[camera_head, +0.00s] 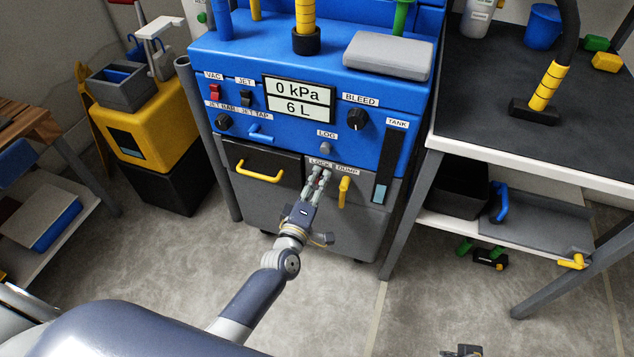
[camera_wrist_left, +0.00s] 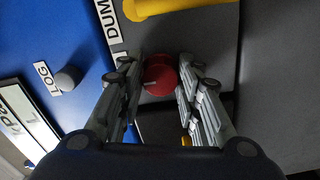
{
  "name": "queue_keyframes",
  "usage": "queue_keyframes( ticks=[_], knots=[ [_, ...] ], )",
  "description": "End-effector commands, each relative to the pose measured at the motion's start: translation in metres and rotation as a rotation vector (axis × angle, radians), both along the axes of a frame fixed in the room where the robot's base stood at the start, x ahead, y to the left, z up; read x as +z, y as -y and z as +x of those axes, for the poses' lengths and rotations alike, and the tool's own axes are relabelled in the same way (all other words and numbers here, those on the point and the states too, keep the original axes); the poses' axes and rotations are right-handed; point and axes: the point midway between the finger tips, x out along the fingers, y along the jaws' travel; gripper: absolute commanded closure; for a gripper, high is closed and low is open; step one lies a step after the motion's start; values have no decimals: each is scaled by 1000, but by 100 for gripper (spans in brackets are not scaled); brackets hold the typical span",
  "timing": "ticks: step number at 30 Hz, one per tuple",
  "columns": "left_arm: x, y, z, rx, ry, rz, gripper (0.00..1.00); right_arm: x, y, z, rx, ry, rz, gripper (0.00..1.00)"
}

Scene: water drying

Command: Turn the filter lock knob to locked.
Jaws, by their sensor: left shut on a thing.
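The red lock knob (camera_wrist_left: 159,74) sits on the grey front of the blue machine, by the LOCK label (camera_head: 320,162). My left gripper (camera_head: 319,177) reaches up to it from below in the head view. In the left wrist view my left gripper (camera_wrist_left: 160,88) has one finger on each side of the knob and is shut on it. In the head view the fingers mostly hide the knob. I cannot read its turned position. A small part of my right gripper (camera_head: 464,351) shows at the bottom edge, too cut off to judge.
The yellow dump handle (camera_head: 344,191) stands close to the right of my left gripper; it also shows in the left wrist view (camera_wrist_left: 170,6). A yellow drawer handle (camera_head: 259,174) is to the left. The grey LOG button (camera_head: 325,148) is above. A dark-topped bench (camera_head: 520,130) stands right.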

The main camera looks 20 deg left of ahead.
Motion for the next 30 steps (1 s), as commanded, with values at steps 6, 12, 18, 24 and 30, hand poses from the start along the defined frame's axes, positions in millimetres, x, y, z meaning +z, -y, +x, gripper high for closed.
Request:
queue_keyframes(
  ticks=[6, 12, 18, 24, 30],
  knots=[
    [0, -1, 0, 1, -1, -1, 60, 0, 1, 0, 1, 2, -1, 100],
    [0, 0, 0, 0, -1, 0, 60, 1, 1, 1, 4, 5, -2, 100],
    [-2, -1, -14, 0, -2, 1, 60, 0, 0, 1, 3, 4, -1, 100],
    [-2, -2, -49, 0, -4, 1, 60, 0, 0, 1, 2, 3, -1, 100],
    [-1, -4, -86, 1, -3, 0, 60, 0, 0, 1, 2, 3, -1, 100]
  ],
)
